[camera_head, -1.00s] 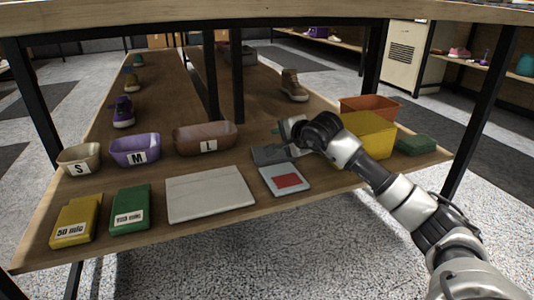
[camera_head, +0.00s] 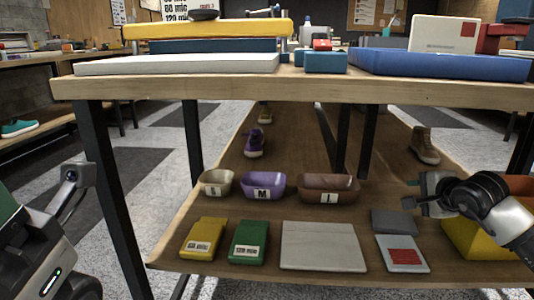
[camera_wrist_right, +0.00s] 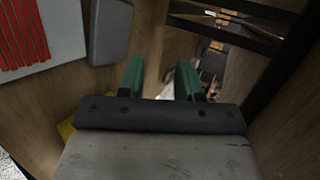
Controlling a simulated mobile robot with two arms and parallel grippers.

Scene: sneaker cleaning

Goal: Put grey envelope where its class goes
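A flat dark grey piece, which looks like the grey envelope (camera_head: 394,221), lies on the low shelf just behind a pale card with a red patch (camera_head: 403,255). In the right wrist view the grey piece (camera_wrist_right: 110,30) is at the top left, beside the red-striped card (camera_wrist_right: 68,42). My right gripper (camera_head: 411,193) is above and behind the grey piece, apart from it. Its green fingers (camera_wrist_right: 161,78) are spread with nothing between them. My left arm shows at the lower left; its fingertips are not visible.
Bins marked S (camera_head: 217,190), M (camera_head: 262,194) and L (camera_head: 328,197) line the shelf. In front are a yellow box (camera_head: 203,232), a green box (camera_head: 247,232) and a blank pale panel (camera_head: 322,235). A yellow bin (camera_head: 470,240) is at right. The tabletop edge (camera_head: 300,90) overhangs.

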